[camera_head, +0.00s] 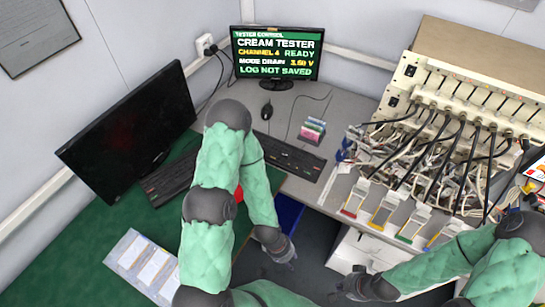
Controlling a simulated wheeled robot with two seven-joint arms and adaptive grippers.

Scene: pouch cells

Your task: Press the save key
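The tester monitor (277,55) reads "CREAM TESTER", "CHANNEL 4 READY", "MODE DRAIN 3.50 V" and "LOG NOT SAVED". A dark keyboard (298,160) lies in front of it on the grey desk, partly behind my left arm. Another dark keyboard (168,182) lies at the left. I cannot make out a save key on either one. My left gripper (284,258) hangs low over the gap in front of the desk, well short of the keyboard. My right gripper (345,291) is low at the bottom, right of it. Both are too small and dark to tell open from shut.
A dark monitor (130,130) stands at the left on a green mat (75,235). A small rack of coloured pieces (312,131) and a mouse (267,110) are near the keyboard. The cabled tester (455,85) fills the right, with pouch cells (383,212) before it. A white sheet holds several pale pouches (154,268).

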